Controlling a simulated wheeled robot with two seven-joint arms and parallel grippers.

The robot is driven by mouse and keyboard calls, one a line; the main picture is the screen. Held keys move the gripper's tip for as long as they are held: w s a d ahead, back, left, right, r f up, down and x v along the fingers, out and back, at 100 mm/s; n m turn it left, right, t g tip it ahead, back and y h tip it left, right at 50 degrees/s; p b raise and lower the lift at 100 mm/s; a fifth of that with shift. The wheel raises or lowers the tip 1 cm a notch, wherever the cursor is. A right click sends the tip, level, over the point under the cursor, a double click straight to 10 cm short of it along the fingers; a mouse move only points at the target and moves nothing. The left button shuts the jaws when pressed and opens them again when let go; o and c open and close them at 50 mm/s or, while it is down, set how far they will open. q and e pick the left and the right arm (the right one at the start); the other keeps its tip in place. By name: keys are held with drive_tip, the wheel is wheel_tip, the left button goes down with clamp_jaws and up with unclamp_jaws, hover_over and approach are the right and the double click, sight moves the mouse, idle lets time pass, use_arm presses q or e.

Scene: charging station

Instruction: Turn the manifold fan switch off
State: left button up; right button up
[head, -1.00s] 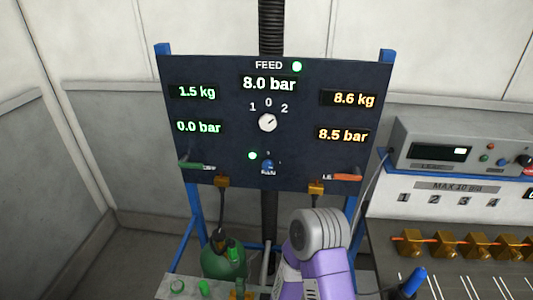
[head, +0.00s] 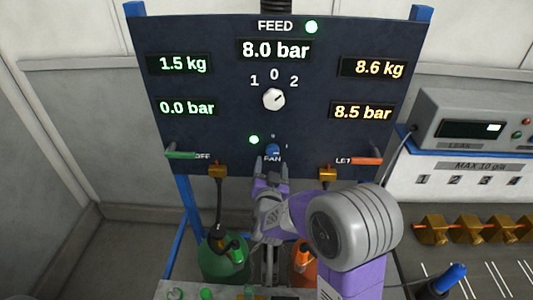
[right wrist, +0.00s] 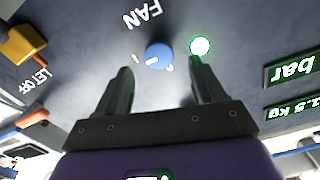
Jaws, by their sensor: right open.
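The fan switch is a small blue knob (head: 273,149) low in the middle of the dark panel (head: 215,80), above the word FAN. It also shows in the right wrist view (right wrist: 159,55), where the panel appears upside down. A pale mark on the knob points to the lower left there, towards a small "I". A green lamp (head: 254,140) beside the knob is lit. My right gripper (head: 271,168) is open and empty, just below the knob in the head view. In the wrist view its fingers (right wrist: 161,75) are spread to either side of the knob, apparently not touching it.
A white feed selector (head: 274,99) sits above the fan knob. A green lever (head: 181,155) and an orange lever (head: 366,160) flank it. A grey meter box (head: 470,125) stands right.

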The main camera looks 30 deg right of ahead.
sight(273, 153)
drive_tip(key=shift+w+d+r, duration=0.15)
drive_tip(key=shift+w+d, duration=0.2)
drive_tip(key=shift+x, duration=2.6)
drive_tip(key=shift+c, duration=0.2)
drive_tip(key=c, duration=1)
